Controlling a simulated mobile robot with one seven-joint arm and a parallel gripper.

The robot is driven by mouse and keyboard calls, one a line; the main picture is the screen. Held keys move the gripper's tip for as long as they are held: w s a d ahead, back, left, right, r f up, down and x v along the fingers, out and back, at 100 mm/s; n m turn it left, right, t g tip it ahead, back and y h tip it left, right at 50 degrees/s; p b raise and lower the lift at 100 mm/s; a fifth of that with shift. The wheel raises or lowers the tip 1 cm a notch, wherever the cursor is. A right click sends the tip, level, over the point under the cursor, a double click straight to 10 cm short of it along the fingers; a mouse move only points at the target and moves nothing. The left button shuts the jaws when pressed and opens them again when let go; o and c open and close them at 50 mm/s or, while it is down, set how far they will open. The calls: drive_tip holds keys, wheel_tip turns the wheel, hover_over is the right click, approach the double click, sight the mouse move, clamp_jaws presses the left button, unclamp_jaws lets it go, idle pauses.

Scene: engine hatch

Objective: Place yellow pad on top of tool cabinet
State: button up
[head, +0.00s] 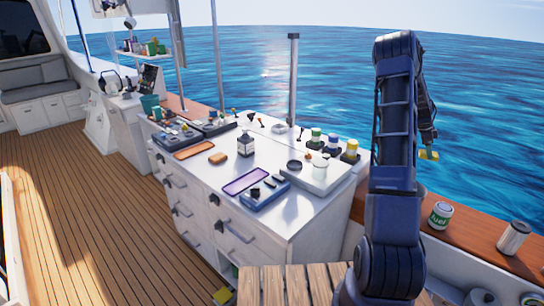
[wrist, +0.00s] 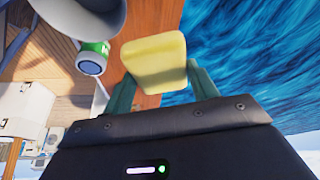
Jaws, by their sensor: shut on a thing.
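The yellow pad (wrist: 155,62) is between the two green fingers of my gripper (wrist: 160,84) in the wrist view, and the gripper is shut on it. In the head view the pad (head: 429,155) is a small yellow block held in the air at the right of my raised arm, with the sea behind it. The tool cabinet (head: 260,236) is white with drawers and stands left of my arm. The pad is apart from the cabinet.
The cabinet top holds a purple tray (head: 245,181), a blue tray (head: 262,198), a dark bottle (head: 245,145), an orange tray (head: 194,149) and several colored jars. Bare white patches lie between them.

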drive_tip(key=w+a+r+n+t, duration=0.1)
drive_tip(key=w+a+r+n, duration=0.1)
drive_tip(key=w+a, duration=0.65)
drive_tip(key=w+a+r+n+t, duration=0.1)
drive_tip(key=w+a+n, duration=0.3)
drive_tip(key=a, duration=0.8)
drive_tip(key=w+a+r+n+t, duration=0.1)
drive_tip(key=w+a+r, duration=0.1)
drive_tip(key=w+a, duration=0.7)
drive_tip(key=w+a+r+n+t, duration=0.1)
drive_tip(key=a+r+n, duration=0.1)
drive_tip(key=a, duration=1.2)
drive_tip(key=w+a+r+n, duration=0.1)
drive_tip(key=a+r+n, duration=0.15)
drive_tip(key=a, duration=1.15)
drive_tip(key=w+a+r+n+t, duration=0.1)
drive_tip(key=a+r+n, duration=0.15)
drive_tip(key=a, duration=1.15)
drive_tip(key=shift+y, duration=0.3)
drive_tip(key=f, duration=2)
drive_tip(key=shift+s+d+f, duration=0.1)
drive_tip(key=shift+s+f, duration=0.1)
drive_tip(key=shift+f, duration=0.1)
drive_tip(key=o, duration=0.9)
drive_tip(key=shift+f, duration=0.1)
drive_tip(key=shift+o, duration=0.3)
